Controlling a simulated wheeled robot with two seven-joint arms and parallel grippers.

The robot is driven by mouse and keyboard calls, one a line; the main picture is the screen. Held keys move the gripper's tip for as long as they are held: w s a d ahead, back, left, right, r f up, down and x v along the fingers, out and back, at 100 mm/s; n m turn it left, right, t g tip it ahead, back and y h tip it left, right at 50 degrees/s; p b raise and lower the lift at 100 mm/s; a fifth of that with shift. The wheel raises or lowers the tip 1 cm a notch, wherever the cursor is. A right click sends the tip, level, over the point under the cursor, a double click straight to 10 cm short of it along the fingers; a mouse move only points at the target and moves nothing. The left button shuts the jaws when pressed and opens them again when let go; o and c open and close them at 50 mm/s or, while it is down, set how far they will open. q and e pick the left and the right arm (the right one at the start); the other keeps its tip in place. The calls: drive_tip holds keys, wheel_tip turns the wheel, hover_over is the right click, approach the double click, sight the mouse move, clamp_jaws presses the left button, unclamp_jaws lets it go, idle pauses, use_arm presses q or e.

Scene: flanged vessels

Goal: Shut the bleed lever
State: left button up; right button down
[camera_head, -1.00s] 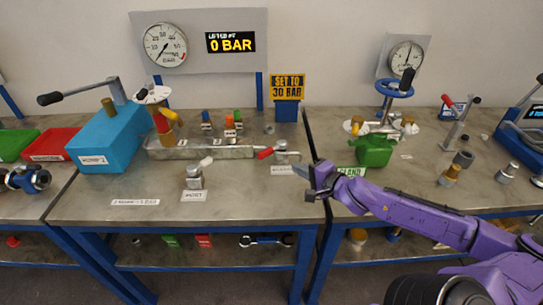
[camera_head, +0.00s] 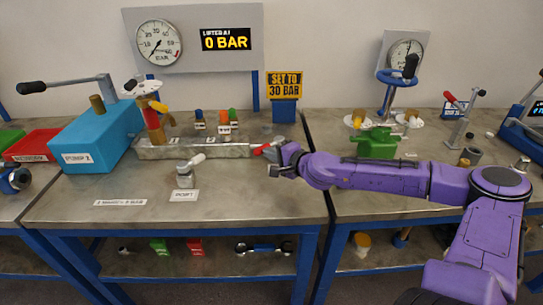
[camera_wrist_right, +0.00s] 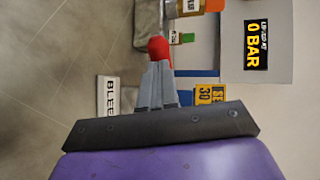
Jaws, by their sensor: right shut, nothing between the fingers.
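The bleed lever has a red grip (camera_head: 262,149) and stands at the right end of the grey metal block on the middle bench. My right gripper (camera_head: 279,163) is right at it and hides most of its valve body. In the right wrist view the shut, empty fingers (camera_wrist_right: 157,72) point at the red rounded end of the grip (camera_wrist_right: 158,48). The fingertips look close to it or touching; I cannot tell which. The white bleed label (camera_wrist_right: 108,96) lies beside the fingers, partly seen. My left gripper is out of view.
The grey block (camera_head: 195,151) carries a red and yellow fitting and several coloured caps. A port valve (camera_head: 187,172) with a pale lever stands in front. The display (camera_head: 226,39) reads 0 BAR. A yellow sign (camera_head: 284,84) stands behind. A green vessel (camera_head: 377,143) is at right.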

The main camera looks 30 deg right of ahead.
sight(258, 149)
drive_tip(key=shift+w+a+f+m+h+b, duration=0.1)
drive_tip(key=shift+w+a+m+h+b, duration=0.2)
drive_tip(key=shift+h+b, duration=0.25)
drive_tip(key=shift+w+a+f+m+h+b, duration=0.1)
drive_tip(key=shift+w+m+h+b, duration=0.05)
drive_tip(key=shift+m+h+b, duration=0.4)
drive_tip(key=m+h+b, duration=0.1)
drive_tip(key=w+a+m+h+b, duration=0.1)
drive_tip(key=shift+w+h, duration=0.3)
drive_tip(key=w+m+h, duration=0.1)
drive_tip(key=w+m+g+h, duration=0.1)
drive_tip(key=h, duration=0.1)
drive_tip(key=shift+a+r+m+h+b, duration=0.2)
drive_tip(key=shift+m+h+b, duration=0.1)
drive_tip(key=shift+m+b, duration=0.1)
drive_tip(key=shift+w+d, duration=0.15)
drive_tip(key=shift+w, duration=0.4)
drive_tip(key=shift+r, duration=0.1)
